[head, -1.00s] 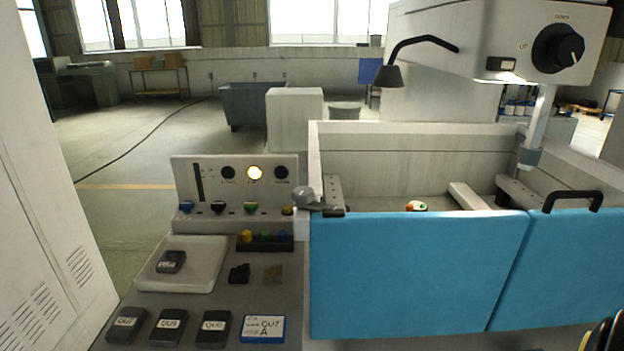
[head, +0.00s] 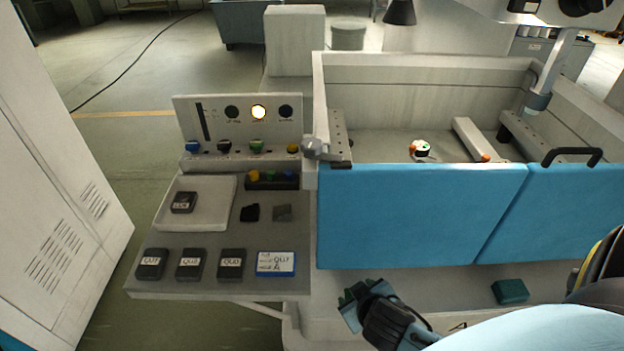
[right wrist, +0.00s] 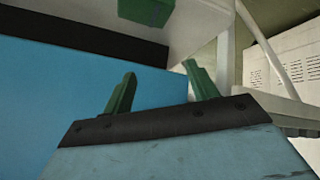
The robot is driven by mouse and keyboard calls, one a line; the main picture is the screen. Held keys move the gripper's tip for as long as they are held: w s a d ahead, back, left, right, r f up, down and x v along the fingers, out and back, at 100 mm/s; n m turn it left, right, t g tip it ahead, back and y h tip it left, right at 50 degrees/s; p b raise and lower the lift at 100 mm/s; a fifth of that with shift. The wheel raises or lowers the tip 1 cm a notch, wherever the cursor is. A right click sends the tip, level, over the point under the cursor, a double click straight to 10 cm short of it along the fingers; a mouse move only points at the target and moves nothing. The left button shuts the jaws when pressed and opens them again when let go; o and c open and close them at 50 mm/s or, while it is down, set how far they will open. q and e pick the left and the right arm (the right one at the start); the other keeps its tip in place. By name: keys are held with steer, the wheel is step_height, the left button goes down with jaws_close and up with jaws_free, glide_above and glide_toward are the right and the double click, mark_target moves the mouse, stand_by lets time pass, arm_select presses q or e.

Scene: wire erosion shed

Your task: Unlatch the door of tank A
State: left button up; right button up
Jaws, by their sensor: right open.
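The tank (head: 430,75) has pale walls and an open top. Its front carries a large blue door panel (head: 415,215) and a second blue panel (head: 560,210) with a black handle (head: 572,154). A grey rounded lever or knob (head: 315,148), seemingly the latch, sits at the top left corner of the large panel. No letter is readable on the tank. My right gripper (head: 357,291) is open and empty, below the large panel's lower edge and well apart from the knob. In the right wrist view its green fingers (right wrist: 160,85) stand apart before a blue surface. My left gripper is out of view.
Left of the tank, a grey bench (head: 215,287) holds a control panel (head: 240,115), a white tray (head: 222,220), several dark labelled blocks and a blue-edged card (head: 276,263). A green block (head: 510,291) lies on the ledge below the doors. A white cabinet (head: 60,220) stands at far left.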

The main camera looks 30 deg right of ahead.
step_height(320, 180, up, 24)
steer(key=w+m+t+h+p, duration=0.1)
steer(key=w+m+t+p, duration=0.1)
steer(key=t, duration=0.3)
steer(key=t+y, duration=0.2)
steer(key=t, duration=0.3)
glide_toward(314, 145)
steer(key=w+b, duration=0.2)
steer(key=b, duration=0.1)
steer(key=w+b, duration=0.1)
steer(key=shift+d+f+y, duration=0.25)
steer(key=shift+f+y, duration=0.05)
steer(key=w+b, duration=0.2)
steer(key=b, duration=0.2)
steer(key=shift+w+d, duration=0.15)
steer(key=shift+w, duration=0.1)
steer(key=w, duration=0.4)
steer(key=shift+w+d+r, duration=0.15)
steer(key=shift+d+r, duration=0.05)
steer(key=shift+d, duration=0.05)
steer(key=shift+w+d+f, duration=0.1)
steer(key=shift+w, duration=0.45)
steer(key=c, duration=1)
steer(key=shift+o, duration=0.2)
